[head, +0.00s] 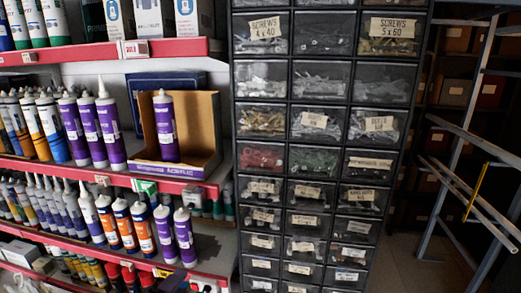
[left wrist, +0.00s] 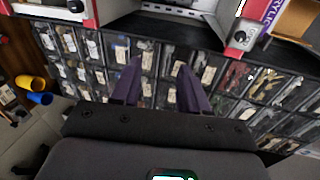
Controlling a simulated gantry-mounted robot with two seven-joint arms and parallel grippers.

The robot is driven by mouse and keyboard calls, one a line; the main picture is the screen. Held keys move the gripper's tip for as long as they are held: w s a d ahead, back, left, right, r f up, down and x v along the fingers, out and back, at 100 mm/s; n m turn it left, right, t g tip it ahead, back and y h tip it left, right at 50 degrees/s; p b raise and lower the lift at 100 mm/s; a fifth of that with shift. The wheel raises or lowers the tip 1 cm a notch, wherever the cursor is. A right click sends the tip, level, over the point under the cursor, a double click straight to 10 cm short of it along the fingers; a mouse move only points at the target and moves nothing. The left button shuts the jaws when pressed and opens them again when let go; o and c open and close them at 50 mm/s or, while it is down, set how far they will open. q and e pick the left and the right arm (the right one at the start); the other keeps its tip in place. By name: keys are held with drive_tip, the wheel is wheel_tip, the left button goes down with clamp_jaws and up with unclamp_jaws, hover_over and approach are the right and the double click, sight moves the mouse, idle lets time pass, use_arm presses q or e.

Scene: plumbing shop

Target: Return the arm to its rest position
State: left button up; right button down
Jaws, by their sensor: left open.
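My left gripper (left wrist: 160,62) shows in the left wrist view, with its two dark purple fingers spread apart and nothing between them. Beyond the fingers is the front of the drawer cabinet (left wrist: 110,50); I cannot tell the exact distance. No arm or gripper of mine is visible in the head view. My right gripper is in neither view.
The drawer cabinet (head: 290,12) fills the middle. Left are red-edged shelves (head: 190,49) of cartridges, with an open cardboard box (head: 205,125) holding one purple cartridge (head: 165,125). A metal rack (head: 455,170) stands right. Yellow (left wrist: 30,83) and blue (left wrist: 40,98) objects lie at the wrist view's left.

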use_arm(q)
drive_tip(key=s+d+f+n+g, duration=0.2)
drive_tip(key=s+f+n+g, duration=0.15)
drive_tip(key=s+f, duration=0.5)
drive_tip(key=s+d+f+n+g, duration=0.15)
drive_tip(key=s+f+n, duration=0.3)
drive_tip(key=f, duration=0.75)
drive_tip(key=s+a+f+n+g+y, duration=0.2)
drive_tip(key=s+a+f+n+g, duration=0.15)
drive_tip(key=s+f+n, duration=0.55)
drive_tip(key=s+a+r+n+g+y+p, duration=0.1)
drive_tip(key=s+a+r+n+g, duration=0.15)
drive_tip(key=s, duration=0.35)
wheel_tip(320, 180, up, 16)
drive_tip(key=p, duration=1.6)
drive_tip(key=shift+w, duration=0.15)
drive_tip(key=shift+m, duration=0.25)
